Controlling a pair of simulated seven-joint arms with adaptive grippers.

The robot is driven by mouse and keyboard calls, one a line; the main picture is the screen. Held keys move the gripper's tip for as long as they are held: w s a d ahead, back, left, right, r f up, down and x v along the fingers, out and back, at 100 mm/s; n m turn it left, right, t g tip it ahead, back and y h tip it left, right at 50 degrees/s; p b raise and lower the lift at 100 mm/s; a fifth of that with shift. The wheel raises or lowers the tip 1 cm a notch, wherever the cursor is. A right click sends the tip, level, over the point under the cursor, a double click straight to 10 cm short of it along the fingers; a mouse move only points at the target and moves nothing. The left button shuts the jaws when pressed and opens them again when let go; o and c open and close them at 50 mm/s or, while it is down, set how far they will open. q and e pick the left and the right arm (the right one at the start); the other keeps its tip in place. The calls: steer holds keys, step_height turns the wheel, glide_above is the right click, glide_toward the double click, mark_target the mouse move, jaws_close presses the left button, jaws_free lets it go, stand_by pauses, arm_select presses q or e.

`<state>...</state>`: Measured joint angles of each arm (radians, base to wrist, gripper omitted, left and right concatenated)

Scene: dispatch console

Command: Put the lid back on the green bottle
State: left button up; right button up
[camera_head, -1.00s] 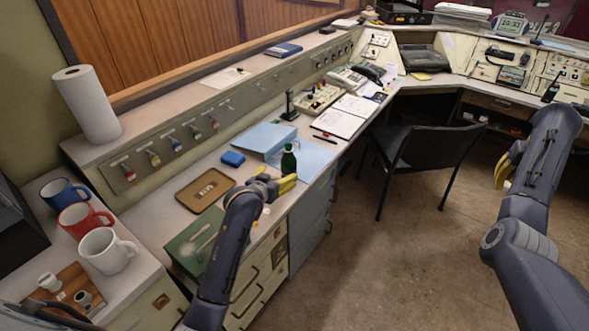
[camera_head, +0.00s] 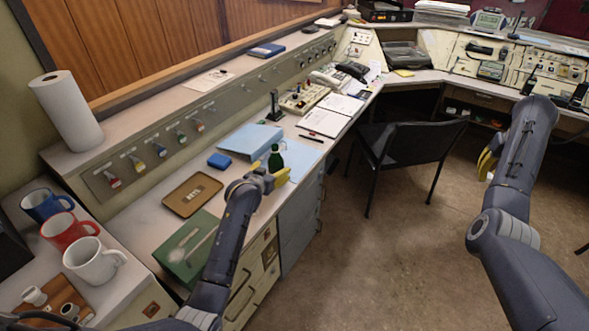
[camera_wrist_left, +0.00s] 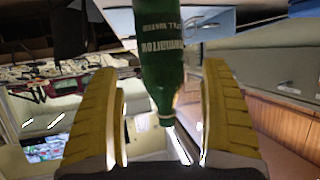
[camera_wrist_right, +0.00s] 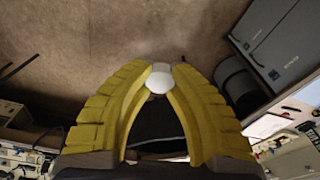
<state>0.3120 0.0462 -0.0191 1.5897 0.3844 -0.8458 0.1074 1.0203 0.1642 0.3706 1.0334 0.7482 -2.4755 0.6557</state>
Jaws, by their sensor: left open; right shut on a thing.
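The green bottle (camera_head: 275,158) stands upright on the desk near its front edge, by the blue folder. My left gripper (camera_head: 268,182) is open beside the bottle on its near side. In the left wrist view the bottle (camera_wrist_left: 162,60) appears upside down, its neck between the spread yellow fingers (camera_wrist_left: 165,122), with gaps on both sides. My right gripper (camera_head: 487,163) is held over the floor, well right of the bottle. In the right wrist view its fingertips (camera_wrist_right: 160,78) are shut on a small white round thing, which looks like the lid (camera_wrist_right: 158,83).
A brown tray (camera_head: 178,207), a blue box (camera_head: 221,160) and a blue folder (camera_head: 237,142) lie around the bottle. Mugs (camera_head: 95,262) stand at the left. A black chair (camera_head: 420,143) stands on the floor between desk and right arm. Open floor lies in front.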

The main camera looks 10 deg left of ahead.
mark_target(276, 165)
arm_select(q)
steer(key=shift+x, duration=2.6)
steer(key=shift+a+r, duration=0.1)
steer(key=c, duration=1.4)
steer(key=shift+o, duration=0.2)
steer(key=shift+r, duration=0.25)
step_height(276, 165, up, 19)
steer(key=shift+r, duration=0.3)
